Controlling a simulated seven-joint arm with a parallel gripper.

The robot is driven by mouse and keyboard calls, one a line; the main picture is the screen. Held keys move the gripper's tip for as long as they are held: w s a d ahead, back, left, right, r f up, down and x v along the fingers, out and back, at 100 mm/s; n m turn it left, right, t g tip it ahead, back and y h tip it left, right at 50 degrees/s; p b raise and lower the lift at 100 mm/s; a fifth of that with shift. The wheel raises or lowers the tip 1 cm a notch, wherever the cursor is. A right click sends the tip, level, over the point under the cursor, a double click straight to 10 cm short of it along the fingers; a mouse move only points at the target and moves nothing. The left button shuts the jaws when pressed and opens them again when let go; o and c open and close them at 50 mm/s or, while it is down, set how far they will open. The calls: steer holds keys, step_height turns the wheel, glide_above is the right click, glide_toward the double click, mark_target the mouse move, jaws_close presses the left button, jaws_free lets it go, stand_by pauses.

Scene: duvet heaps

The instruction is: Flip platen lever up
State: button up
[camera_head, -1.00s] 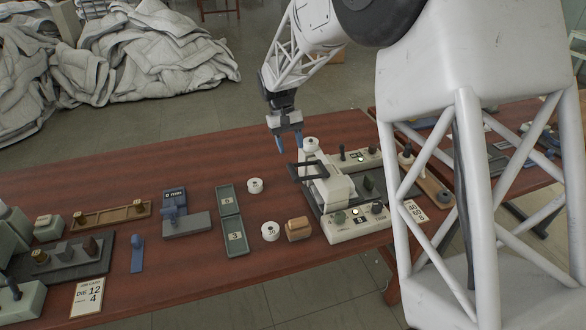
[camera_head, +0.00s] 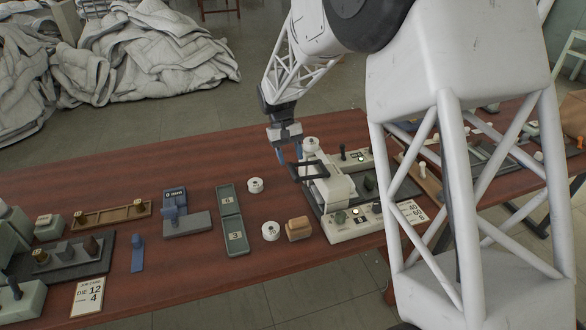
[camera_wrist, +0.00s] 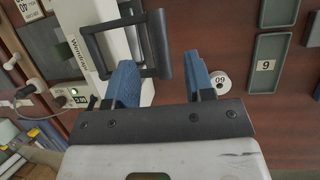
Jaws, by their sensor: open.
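The press (camera_head: 338,190) is a pale machine on the table, right of the middle in the head view. Its black rectangular lever frame (camera_head: 313,179) sticks out to the left and lies roughly level. In the wrist view the lever's outer bar (camera_wrist: 161,35) appears between the blue fingers, beside the pale press body (camera_wrist: 108,28). My gripper (camera_head: 290,156) is open and empty, just above and behind the lever's outer end. In the wrist view my gripper (camera_wrist: 163,72) has its fingers apart on either side of the bar. Contact cannot be told.
White round dies (camera_head: 255,185) and (camera_head: 271,231), a tan block (camera_head: 298,229) and a green two-part tray (camera_head: 232,213) stand left of the press. A blue gauge (camera_head: 175,205) is farther left. Two knobs sit at the press front. Bare tabletop (camera_head: 230,158) lies behind.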

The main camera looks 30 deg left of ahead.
mark_target(293, 170)
steer(key=shift+x, duration=2.15)
jaws_close()
